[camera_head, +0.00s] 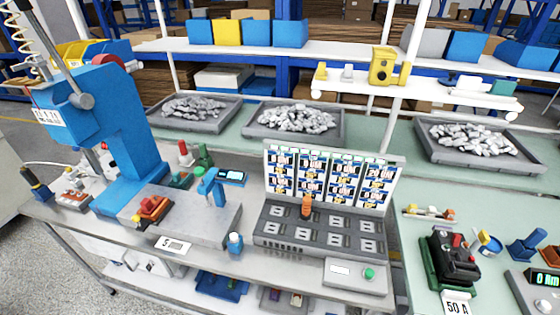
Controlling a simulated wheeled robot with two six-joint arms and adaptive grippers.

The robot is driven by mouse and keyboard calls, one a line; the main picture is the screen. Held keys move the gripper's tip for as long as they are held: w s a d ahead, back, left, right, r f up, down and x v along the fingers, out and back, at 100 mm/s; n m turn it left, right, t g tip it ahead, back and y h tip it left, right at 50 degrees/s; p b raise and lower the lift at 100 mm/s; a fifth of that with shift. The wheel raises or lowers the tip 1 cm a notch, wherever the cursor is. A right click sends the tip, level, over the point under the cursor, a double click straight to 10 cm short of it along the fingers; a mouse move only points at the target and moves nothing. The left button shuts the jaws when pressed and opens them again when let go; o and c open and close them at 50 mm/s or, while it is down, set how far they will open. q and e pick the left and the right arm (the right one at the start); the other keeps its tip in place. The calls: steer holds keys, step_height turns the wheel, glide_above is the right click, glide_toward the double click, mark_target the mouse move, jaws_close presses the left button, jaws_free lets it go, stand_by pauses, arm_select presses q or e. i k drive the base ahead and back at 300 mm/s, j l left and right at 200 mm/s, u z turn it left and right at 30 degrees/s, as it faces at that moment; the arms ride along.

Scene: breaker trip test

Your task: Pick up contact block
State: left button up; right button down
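Neither of my grippers shows in the head view. I cannot tell for certain which item is the contact block. A small orange-red block on a dark base (152,209) sits on the grey plate (205,230) in front of the blue press. A small upright orange part (307,207) stands on the grey slotted fixture (318,233), below its labelled back panel (330,178). A black device with red parts (455,263) sits in a dark green holder at the right, behind a "50 A" card (457,306).
The tall blue press (130,170) stands at the left. Grey trays of metal pieces (335,136) line the back. A box with a green button (357,279) sits at the front edge. Small tools crowd the right bench (408,240).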

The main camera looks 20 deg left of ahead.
mark_target(306, 214)
steer(key=j, duration=0.65)
steer(key=k+j, duration=0.1)
steer(key=j, duration=1.25)
steer(key=k+j+z, duration=0.1)
steer(key=j, duration=0.6)
